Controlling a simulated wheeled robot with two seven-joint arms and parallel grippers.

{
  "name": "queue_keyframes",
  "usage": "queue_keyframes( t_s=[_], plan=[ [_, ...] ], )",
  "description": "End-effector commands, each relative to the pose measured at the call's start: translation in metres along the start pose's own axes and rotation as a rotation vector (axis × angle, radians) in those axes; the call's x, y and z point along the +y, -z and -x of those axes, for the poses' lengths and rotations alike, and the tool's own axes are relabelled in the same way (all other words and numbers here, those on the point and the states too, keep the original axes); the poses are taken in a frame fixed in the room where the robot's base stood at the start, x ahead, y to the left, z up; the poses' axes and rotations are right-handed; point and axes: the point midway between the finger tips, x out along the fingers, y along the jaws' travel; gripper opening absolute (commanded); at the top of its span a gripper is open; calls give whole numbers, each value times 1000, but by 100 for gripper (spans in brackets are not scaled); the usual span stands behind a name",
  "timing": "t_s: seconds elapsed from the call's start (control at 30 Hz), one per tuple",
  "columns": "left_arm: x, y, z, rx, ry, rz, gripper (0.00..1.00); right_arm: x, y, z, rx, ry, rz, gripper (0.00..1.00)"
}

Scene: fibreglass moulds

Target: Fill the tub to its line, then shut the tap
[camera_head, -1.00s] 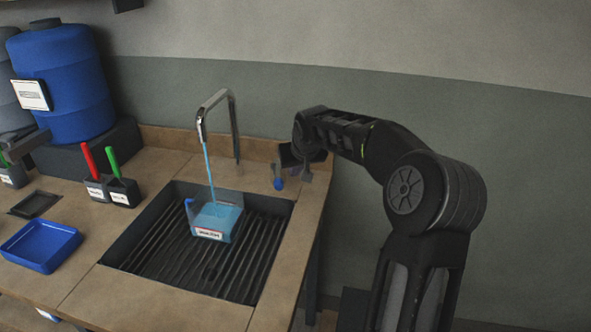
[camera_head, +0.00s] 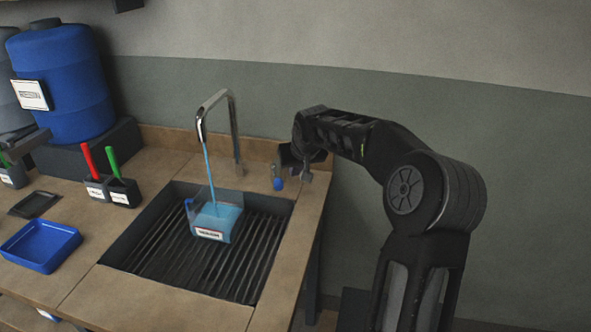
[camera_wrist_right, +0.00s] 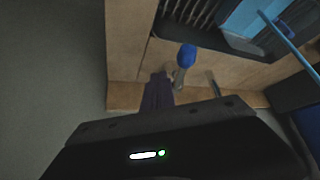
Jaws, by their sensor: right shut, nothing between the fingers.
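The clear tub (camera_head: 213,236) stands upright on the sink's slatted grate, with a white and red label on its front and blue liquid inside. A blue stream runs into it from the chrome tap (camera_head: 234,130). I cannot make out the fill line. The tap's lever with a blue knob (camera_head: 278,183) is at the sink's back right; the knob also shows in the right wrist view (camera_wrist_right: 186,55). My right gripper (camera_head: 296,169) is shut and empty, close beside the lever; I cannot tell whether they touch. My left gripper is out of view.
A blue barrel (camera_head: 66,85) stands at the back left. Red-handled and green-handled tools (camera_head: 112,165) sit in dark holders left of the sink. A blue tray (camera_head: 40,246) lies at the front left. The wall is close behind the counter.

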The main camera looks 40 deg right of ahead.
Motion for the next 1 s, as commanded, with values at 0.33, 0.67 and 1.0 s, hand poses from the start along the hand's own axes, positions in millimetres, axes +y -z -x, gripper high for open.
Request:
queue_keyframes(
  t_s=[0.33,0.67,1.0],
  plan=[
    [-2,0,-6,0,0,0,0,0,-4,-6,0,0,0,0],
    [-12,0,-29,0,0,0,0,-1,-21,-30,-1,1,0,0],
    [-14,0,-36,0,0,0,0,0,-26,-38,0,0,0,0]
  ],
)
